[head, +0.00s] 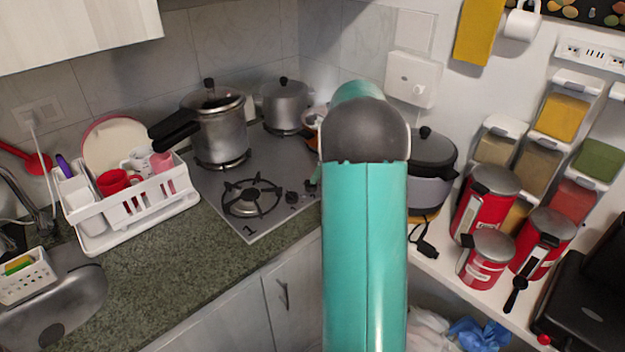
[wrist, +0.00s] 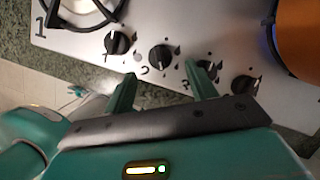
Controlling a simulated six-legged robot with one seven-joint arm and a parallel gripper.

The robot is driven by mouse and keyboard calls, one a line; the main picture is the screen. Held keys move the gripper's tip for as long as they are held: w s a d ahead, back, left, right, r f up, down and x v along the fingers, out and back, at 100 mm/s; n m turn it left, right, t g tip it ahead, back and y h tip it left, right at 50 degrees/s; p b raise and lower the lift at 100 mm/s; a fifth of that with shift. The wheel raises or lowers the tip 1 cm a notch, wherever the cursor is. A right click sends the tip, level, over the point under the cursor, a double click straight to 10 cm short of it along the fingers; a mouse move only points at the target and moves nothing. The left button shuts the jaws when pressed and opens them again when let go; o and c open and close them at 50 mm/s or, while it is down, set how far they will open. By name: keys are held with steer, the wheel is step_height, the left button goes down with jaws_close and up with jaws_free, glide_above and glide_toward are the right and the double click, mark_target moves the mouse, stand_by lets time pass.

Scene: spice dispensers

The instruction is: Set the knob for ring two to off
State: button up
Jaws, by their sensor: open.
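The steel cooktop (head: 215,190) has a row of black knobs along its front edge. In the wrist view the second knob (wrist: 160,57) has a mark like a 2 beside it and a light pointer line on its face. My gripper (wrist: 160,69) is open, with its two green fingers pointing at the row. The second knob lies between the fingertips in the picture; whether they touch it I cannot tell. In the head view my teal arm hides the gripper and part of the cooktop.
Other knobs flank it: the first (wrist: 117,42), the third (wrist: 207,70) and the last (wrist: 245,87). An orange pot (wrist: 302,35) has a blue glow at its edge. A steel pot (head: 220,135) and a second pot (head: 284,107) stand on the cooktop. The front-left burner (head: 250,198) is bare.

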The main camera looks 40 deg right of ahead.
mark_target(311, 184)
steer(key=x, duration=0.5)
steer(key=shift+c, duration=0.5)
steer(key=c, duration=0.9)
